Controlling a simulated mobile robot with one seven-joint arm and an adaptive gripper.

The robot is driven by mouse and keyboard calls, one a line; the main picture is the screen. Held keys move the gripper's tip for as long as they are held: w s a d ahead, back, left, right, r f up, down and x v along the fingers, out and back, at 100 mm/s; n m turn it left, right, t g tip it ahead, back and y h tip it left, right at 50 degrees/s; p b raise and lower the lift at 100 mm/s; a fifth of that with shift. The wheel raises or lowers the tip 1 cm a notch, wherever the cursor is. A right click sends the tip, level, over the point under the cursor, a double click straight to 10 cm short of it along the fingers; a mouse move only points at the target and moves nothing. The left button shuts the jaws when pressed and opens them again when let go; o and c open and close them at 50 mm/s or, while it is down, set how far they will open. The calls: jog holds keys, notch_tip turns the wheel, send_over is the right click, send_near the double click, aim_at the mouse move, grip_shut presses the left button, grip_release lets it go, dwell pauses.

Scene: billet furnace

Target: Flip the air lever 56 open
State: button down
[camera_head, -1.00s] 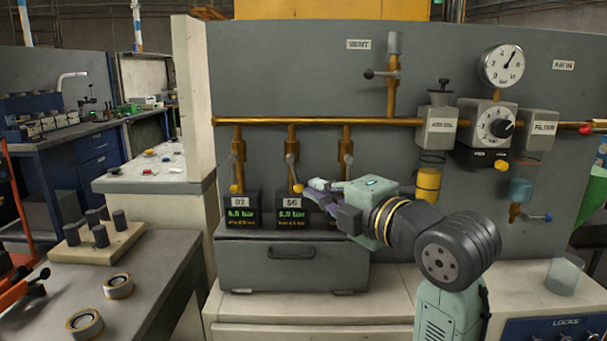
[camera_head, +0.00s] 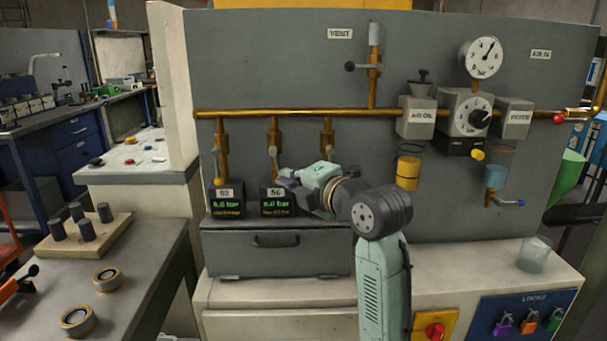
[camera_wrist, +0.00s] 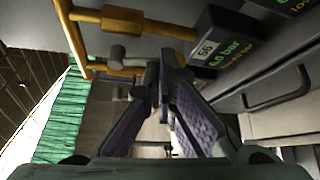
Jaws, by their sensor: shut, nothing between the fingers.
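The air lever 56 (camera_head: 273,155) hangs down from the middle brass valve, above the display box labelled 56 (camera_head: 277,201), which reads 6.0 bar. Its lower end is hidden behind my gripper (camera_head: 282,179). In the wrist view the lever's grey pivot (camera_wrist: 118,52) shows, with its handle running toward the fingertips. My gripper's purple fingers (camera_wrist: 160,72) are shut and empty, beside the lower part of the lever. I cannot tell whether they touch it. The 56 label (camera_wrist: 205,50) is just right of the fingertips in the wrist view.
Lever 02 (camera_head: 216,165) hangs down to the left above its own box (camera_head: 227,202). A third brass valve (camera_head: 327,138) is close on the right, above my wrist. A grey drawer case (camera_head: 230,250) lies below. A brass pipe (camera_head: 345,112) crosses above.

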jog(key=shift+w+a, duration=0.25)
jog(key=shift+w, duration=0.15)
jog(key=shift+f, duration=0.1)
jog(key=m+b, duration=0.1)
jog(key=a+b, duration=0.1)
jog(key=b, duration=0.1)
jog(key=m+t+y+b, duration=0.1)
jog(key=b, duration=0.1)
jog(key=shift+w+a+f+m, duration=0.3)
jog(key=shift+a, duration=0.1)
jog(key=shift+a, duration=0.1)
jog(key=shift+s+f, duration=0.1)
